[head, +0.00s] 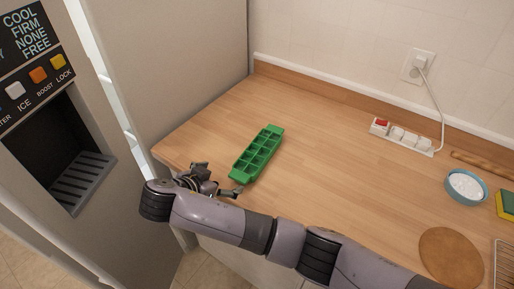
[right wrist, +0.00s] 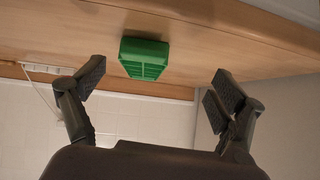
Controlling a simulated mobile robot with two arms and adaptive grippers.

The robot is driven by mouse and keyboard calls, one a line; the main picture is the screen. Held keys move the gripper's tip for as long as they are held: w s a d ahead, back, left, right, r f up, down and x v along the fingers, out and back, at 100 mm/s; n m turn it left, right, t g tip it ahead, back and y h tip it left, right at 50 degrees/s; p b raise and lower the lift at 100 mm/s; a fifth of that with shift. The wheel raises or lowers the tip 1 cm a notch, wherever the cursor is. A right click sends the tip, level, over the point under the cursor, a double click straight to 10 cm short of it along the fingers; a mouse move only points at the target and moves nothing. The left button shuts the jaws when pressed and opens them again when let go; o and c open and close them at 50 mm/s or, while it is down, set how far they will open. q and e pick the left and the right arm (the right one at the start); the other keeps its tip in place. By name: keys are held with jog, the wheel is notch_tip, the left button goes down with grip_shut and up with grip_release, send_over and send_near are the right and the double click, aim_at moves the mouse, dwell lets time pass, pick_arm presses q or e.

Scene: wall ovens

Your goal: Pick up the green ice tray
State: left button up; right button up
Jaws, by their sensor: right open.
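The green ice tray (head: 257,154) lies flat on the wooden counter, its long side running from lower left to upper right in the head view. Its compartments face up and look empty. My right gripper (head: 220,186) is at the counter's front edge, just to the lower left of the tray's near end. In the right wrist view the gripper (right wrist: 157,85) is open and empty, with its fingers wide apart. The tray (right wrist: 145,58) shows ahead, between and beyond the fingertips, apart from them. My left gripper is in neither view.
A fridge with an ice dispenser (head: 62,150) stands at the left. A white power strip (head: 402,137), a blue bowl with white contents (head: 466,186), a round brown board (head: 450,257) and a sponge (head: 506,205) are on the right. The counter around the tray is clear.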

aim_at(258, 150)
jog(key=w+d+b, duration=0.1)
jog(key=w+b, duration=0.1)
jog(key=w+d+h+b, duration=0.1)
jog(key=w+d+b, duration=0.1)
jog(key=w+d+t+h+b, duration=0.1)
jog(key=w+d+b, duration=0.1)
jog(key=shift+w+d+r, duration=0.15)
jog(key=shift+d+r, duration=0.05)
jog(key=shift+r, duration=0.2)
jog(key=x, duration=0.3)
jog(key=p+x, duration=0.1)
jog(key=x, duration=0.1)
jog(key=shift+w+d+r, duration=0.1)
jog(key=shift+r, duration=0.25)
jog(key=shift+p+x, duration=0.85)
jog(key=shift+x, duration=1.95)
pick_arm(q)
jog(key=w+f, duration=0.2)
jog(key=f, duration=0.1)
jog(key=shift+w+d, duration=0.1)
pick_arm(e)
jog(key=shift+c, duration=0.4)
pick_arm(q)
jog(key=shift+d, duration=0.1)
pick_arm(e)
jog(key=c, duration=1.5)
